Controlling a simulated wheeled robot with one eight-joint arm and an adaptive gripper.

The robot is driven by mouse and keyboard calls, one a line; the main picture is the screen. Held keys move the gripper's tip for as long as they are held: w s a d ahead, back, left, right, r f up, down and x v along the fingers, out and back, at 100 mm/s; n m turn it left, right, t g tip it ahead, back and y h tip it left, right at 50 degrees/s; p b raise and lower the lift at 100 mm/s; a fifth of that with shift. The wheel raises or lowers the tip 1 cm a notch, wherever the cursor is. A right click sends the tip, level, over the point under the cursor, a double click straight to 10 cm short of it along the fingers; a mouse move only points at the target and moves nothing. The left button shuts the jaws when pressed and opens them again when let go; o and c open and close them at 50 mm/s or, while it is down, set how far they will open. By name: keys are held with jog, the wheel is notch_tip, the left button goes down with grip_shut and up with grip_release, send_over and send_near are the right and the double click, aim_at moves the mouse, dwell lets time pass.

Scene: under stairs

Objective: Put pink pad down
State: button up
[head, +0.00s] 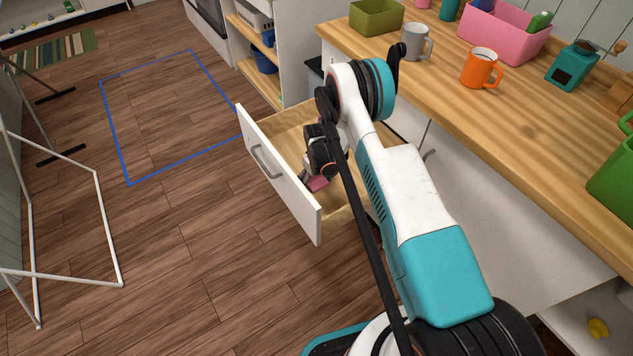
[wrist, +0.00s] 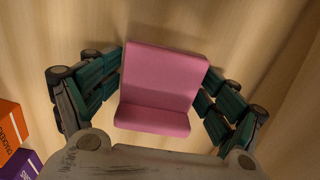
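The pink pad (wrist: 163,82) is a small block with a folded or stepped lower edge. In the wrist view it sits between the two teal fingers of my gripper (wrist: 163,95), which meet its left and right sides. In the head view my gripper (head: 319,165) is down inside the open drawer (head: 280,172), and a bit of the pink pad (head: 318,184) shows below it. Wood of the drawer lies behind the pad. Whether the pad touches the drawer bottom cannot be told.
An orange box (wrist: 9,128) and a purple box (wrist: 20,165) stand at the left in the wrist view. The counter (head: 530,125) above holds a grey mug (head: 416,42), an orange mug (head: 480,68) and a pink bin (head: 500,35). A blue outline marks clear floor (head: 170,115).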

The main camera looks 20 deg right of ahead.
notch_tip(320, 180, up, 13)
jog(key=p, duration=0.4)
notch_tip(320, 180, up, 17)
jog(key=t, duration=0.1)
send_over(316, 181)
jog(key=s+r+m+t, duration=0.1)
jog(key=s+r, duration=0.3)
jog(key=r, duration=0.4)
jog(key=s+r+m+t, duration=0.1)
jog(key=s+r, duration=0.3)
jog(key=r, duration=0.3)
jog(key=s+r+t, duration=0.2)
jog(key=s+r, duration=0.9)
jog(key=s, duration=0.1)
jog(key=s+m+t, duration=0.1)
jog(key=s+t, duration=0.1)
jog(key=s, duration=1.1)
jog(key=shift+s+m, duration=0.25)
jog(key=shift+m, duration=0.05)
jog(key=shift+o, duration=0.5)
jog(key=shift+r, duration=0.1)
